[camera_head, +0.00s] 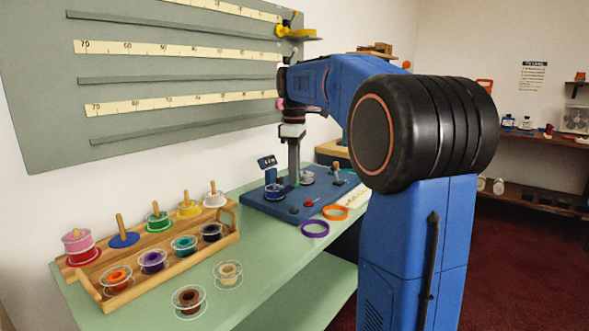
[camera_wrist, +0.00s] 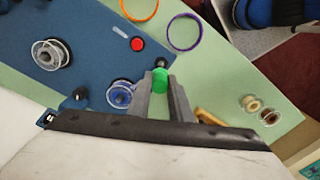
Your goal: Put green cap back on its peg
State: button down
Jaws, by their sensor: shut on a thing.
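The green cap (camera_wrist: 160,80) shows between my gripper's fingertips (camera_wrist: 160,86) in the wrist view, and my gripper is shut on it. A small dark knob (camera_wrist: 162,62) shows just beyond the cap; I cannot tell whether they touch. In the head view my gripper (camera_head: 293,172) points down over the blue winding board (camera_head: 262,207). There the cap is too small to make out clearly. A wooden peg with a green base (camera_head: 157,218) stands in the rack at left. I cannot tell which peg is the cap's own.
The blue-wound spool (camera_wrist: 120,95) sits close beside my fingers, and a pale spool (camera_wrist: 52,54) lies farther left on the board. Purple (camera_head: 315,228) and orange (camera_head: 335,212) rings lie near the board. The wooden rack (camera_head: 170,262) holds several spools.

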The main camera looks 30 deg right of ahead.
jog(key=shift+s+a+f, duration=0.15)
jog(key=shift+f, duration=2.8)
jog(key=shift+f, duration=1.2)
jog(key=c, duration=1.5)
grip_release()
jog(key=shift+c, duration=0.2)
jog(key=shift+r, duration=3.55)
